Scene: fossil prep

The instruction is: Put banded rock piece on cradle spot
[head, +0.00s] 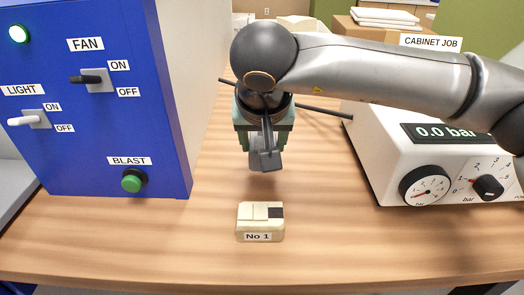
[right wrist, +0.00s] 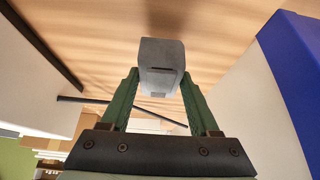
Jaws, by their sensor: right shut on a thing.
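My right gripper (head: 263,146) has green fingers and is shut on a small grey block, which I take as the banded rock piece (head: 264,160). It holds the piece in the air above the table, behind the beige block labelled "No 1" (head: 247,225). That block has a pale top with a dark square at its right; I cannot tell whether it is the cradle. In the right wrist view the grey piece (right wrist: 161,55) sits between the fingertips, with a thin dark line across it. My left gripper is not in view.
A blue control panel (head: 155,110) with fan and light switches and a green blast button stands at the left. A white pressure unit (head: 375,150) with gauge and knob stands at the right. The wooden table (head: 330,235) is clear between them, around the beige block.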

